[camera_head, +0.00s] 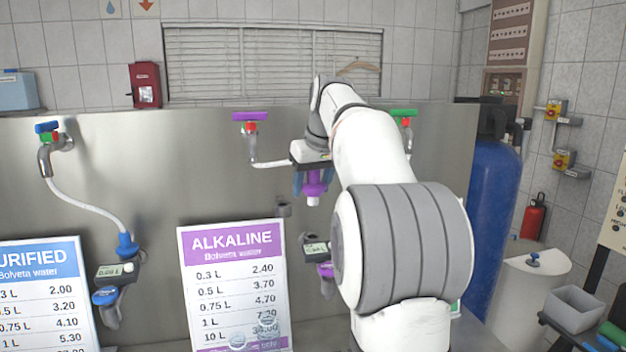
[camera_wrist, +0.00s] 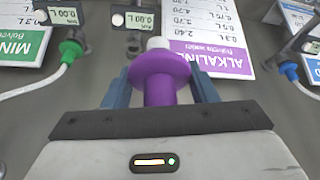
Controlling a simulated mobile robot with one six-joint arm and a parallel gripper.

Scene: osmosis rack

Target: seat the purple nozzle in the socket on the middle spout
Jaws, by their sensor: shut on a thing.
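The purple nozzle (camera_head: 314,183) is held in my gripper (camera_head: 312,180), its white tip pointing down. In the wrist view, the purple nozzle (camera_wrist: 160,80) sits between the two blue fingers of my gripper (camera_wrist: 160,92), white tip outward. The middle spout (camera_head: 326,270), with a purple part and a small display (camera_head: 314,248), is below the nozzle in the head view, partly hidden by my arm. The nozzle is apart from it. In the wrist view, a display (camera_wrist: 140,20) shows just beyond the white tip.
A purple-handled tap (camera_head: 250,117) has a white hose (camera_head: 268,163) running to behind my gripper. The ALKALINE price board (camera_head: 232,290) stands left of the middle spout. At left, a blue nozzle (camera_head: 127,244) sits on its spout. A green nozzle (camera_wrist: 70,52) shows in the wrist view.

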